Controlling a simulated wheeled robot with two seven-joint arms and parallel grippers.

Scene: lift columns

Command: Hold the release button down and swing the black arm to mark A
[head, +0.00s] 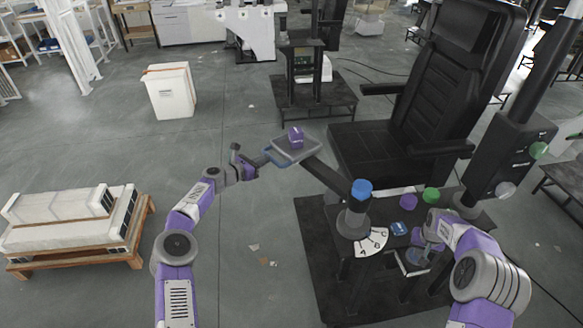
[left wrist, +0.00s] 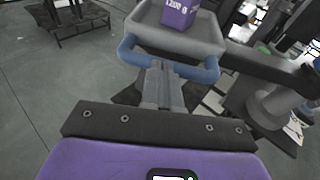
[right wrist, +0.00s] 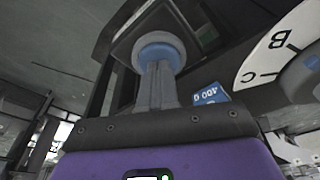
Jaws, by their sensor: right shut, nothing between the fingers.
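The black arm (head: 328,177) runs up-left from a grey pivot post with a blue cap (head: 362,189) to a grey tray (head: 310,149). A purple box (head: 295,137) stands on the tray. My left gripper (head: 258,163) is shut on the tray's blue handle (left wrist: 170,62). A white dial plate (head: 371,242) at the post's foot carries marks A, B and C; I cannot tell which mark the arm is set at. My right gripper (right wrist: 157,78) is shut and empty, its tips at the round blue-and-grey release button (right wrist: 158,52), seemingly touching it. How far it is pressed cannot be told.
A black chair (head: 420,110) stands behind. A pallet of white boxes (head: 70,225) is at left.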

